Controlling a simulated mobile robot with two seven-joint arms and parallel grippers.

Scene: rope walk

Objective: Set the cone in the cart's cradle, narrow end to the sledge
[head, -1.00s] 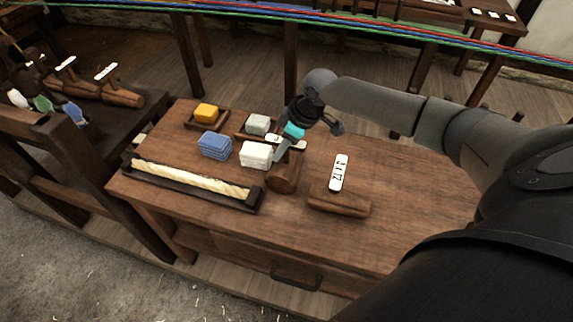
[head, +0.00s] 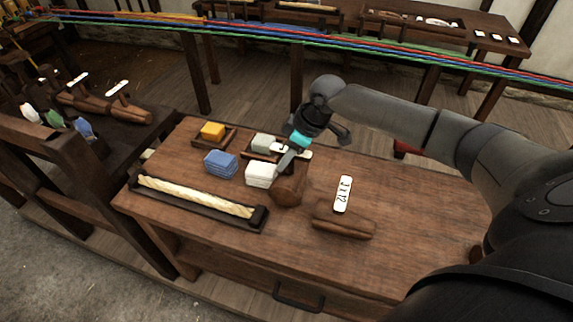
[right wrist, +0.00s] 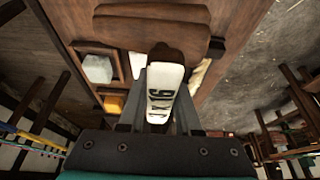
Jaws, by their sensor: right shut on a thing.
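My right gripper (head: 290,160) is shut on a brown wooden cone (head: 287,190) over the right-middle of the workbench. In the right wrist view the cone (right wrist: 150,42) lies across beyond the fingers, with a white marked tag (right wrist: 165,90) between them. Its end faces the camera in the head view; which end is narrow I cannot tell. A second wooden cone (head: 343,226) with a white tag (head: 343,194) lies on the bench to the right, apart from it. I cannot make out the cart's cradle or the sledge. My left gripper is not in view.
White (head: 261,174) and blue (head: 221,164) blocks and a yellow block (head: 212,130) in a tray sit near the cone. A pale rope piece lies in a dark trough (head: 135,194). Coloured strands (head: 400,48) stretch across behind. The bench's right side is clear.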

